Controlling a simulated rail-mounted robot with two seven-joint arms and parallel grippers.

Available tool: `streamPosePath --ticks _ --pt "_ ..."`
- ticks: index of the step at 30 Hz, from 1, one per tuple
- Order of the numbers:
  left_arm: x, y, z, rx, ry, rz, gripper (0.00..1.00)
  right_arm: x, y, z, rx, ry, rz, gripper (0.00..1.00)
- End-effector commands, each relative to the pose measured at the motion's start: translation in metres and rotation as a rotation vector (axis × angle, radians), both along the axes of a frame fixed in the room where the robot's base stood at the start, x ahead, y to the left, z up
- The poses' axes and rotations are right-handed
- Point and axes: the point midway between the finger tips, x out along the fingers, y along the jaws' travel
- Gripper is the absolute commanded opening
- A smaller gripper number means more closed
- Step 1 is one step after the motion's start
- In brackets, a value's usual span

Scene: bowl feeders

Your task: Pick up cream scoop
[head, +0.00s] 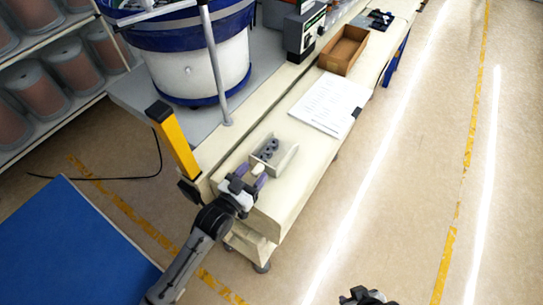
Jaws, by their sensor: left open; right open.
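The cream scoop (287,161) lies on the near end of the long cream bench. It is a shallow open box with several dark round parts (268,150) in it, and a short pale handle (258,168) that points toward me. My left gripper (252,176) is at the handle, with its purple fingertips open on either side of it. I cannot tell whether they touch it. My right gripper (362,297) shows only in part at the bottom edge, over the floor, far from the scoop; its fingertips are not clear.
The bench (303,178) carries paper sheets (330,102) and an open brown box (343,50) farther back. A yellow post (175,139) stands left of the scoop. A blue-and-white bowl feeder (206,70) is behind. The floor to the right is free.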

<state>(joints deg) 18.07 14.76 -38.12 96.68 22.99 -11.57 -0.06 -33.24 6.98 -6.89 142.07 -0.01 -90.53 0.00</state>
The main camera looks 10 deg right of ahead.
Motion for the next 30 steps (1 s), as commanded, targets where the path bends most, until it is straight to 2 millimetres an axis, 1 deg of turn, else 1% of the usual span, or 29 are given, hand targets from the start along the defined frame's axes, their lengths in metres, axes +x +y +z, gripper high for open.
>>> streamPosePath --ticks 2,3,18,20,30 --pt "-0.0001 0.0000 0.0000 0.000 0.000 0.000 0.55 0.0001 -0.0009 0.0000 -0.003 0.000 0.002 0.43" --pt "-0.0001 0.0000 0.0000 0.000 0.000 0.000 0.53 0.0001 -0.0011 0.0000 -0.004 -0.001 0.003 0.43" --pt "-0.0004 0.0002 -0.0001 0.000 0.000 0.000 0.06 0.0002 -0.0001 0.0002 0.000 -0.001 0.000 0.43" --pt "-0.0003 0.0003 -0.0002 0.000 0.000 0.000 0.01 0.0002 0.0003 0.0003 0.002 -0.001 -0.002 0.43" --pt "-0.0002 0.0001 0.0041 -0.001 -0.002 0.000 0.00 0.0003 0.0018 0.0011 0.007 -0.001 -0.004 0.43"
